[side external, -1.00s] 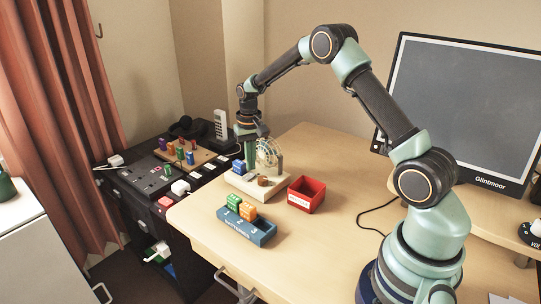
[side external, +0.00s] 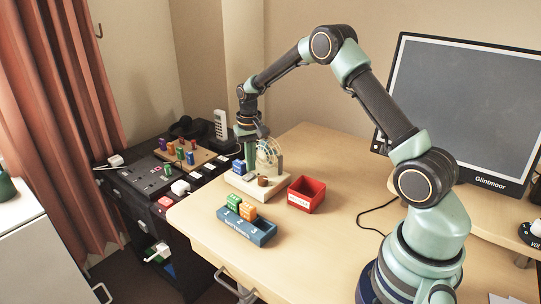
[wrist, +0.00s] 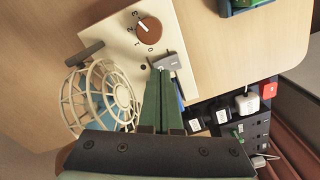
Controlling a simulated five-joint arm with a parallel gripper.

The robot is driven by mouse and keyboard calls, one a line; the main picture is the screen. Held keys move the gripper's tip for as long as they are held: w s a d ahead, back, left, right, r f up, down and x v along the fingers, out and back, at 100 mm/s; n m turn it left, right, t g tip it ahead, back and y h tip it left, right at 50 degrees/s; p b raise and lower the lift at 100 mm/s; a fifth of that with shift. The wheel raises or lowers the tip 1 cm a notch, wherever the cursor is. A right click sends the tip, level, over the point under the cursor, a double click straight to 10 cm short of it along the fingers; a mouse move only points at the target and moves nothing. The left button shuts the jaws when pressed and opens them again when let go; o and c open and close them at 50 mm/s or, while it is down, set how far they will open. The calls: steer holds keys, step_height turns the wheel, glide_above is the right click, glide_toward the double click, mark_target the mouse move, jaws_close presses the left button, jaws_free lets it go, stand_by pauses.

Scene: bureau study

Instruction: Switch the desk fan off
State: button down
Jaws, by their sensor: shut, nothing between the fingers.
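The desk fan (side external: 268,154) stands on a cream base (side external: 240,184) on the desk; its round wire cage (wrist: 104,96) fills the left of the wrist view. A brown dial (wrist: 148,28) with a pale pointer mark sits on the base, with 0, 1, 2 and 3 printed around it. The pointer's exact setting is hard to tell. My gripper (wrist: 163,76) is shut and empty, pointing down over the base beside the cage. Its tips appear close to a dark grey piece (wrist: 169,62); contact cannot be told. The dial also shows in the side view (side external: 263,181).
A blue block (side external: 238,166) is beside the fan. A red bin (side external: 306,195) and a blue holder with green and orange blocks (side external: 247,231) stand nearby. A monitor (side external: 460,105) is at the right. A dark unit with sockets (side external: 150,178) adjoins the desk's left.

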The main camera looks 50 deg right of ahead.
mark_target(251, 174)
steer(key=shift+f, duration=0.9)
stand_by(0.3)
steer(key=shift+r, duration=3.55)
steer(key=s+a+r+n+t, duration=0.1)
steer(key=s+a+r, duration=0.3)
steer(key=r, duration=0.2)
steer(key=s+a+r+n+t, duration=0.2)
steer(key=s+a+r, duration=0.2)
steer(key=r, duration=0.3)
steer(key=s+a+n+t, duration=0.2)
steer(key=s+a, duration=0.3)
steer(key=s, duration=0.7)
steer(key=shift+s+r+n+t, duration=0.25)
steer(key=shift+r+n+t, duration=0.05)
steer(key=shift+r+n, duration=0.2)
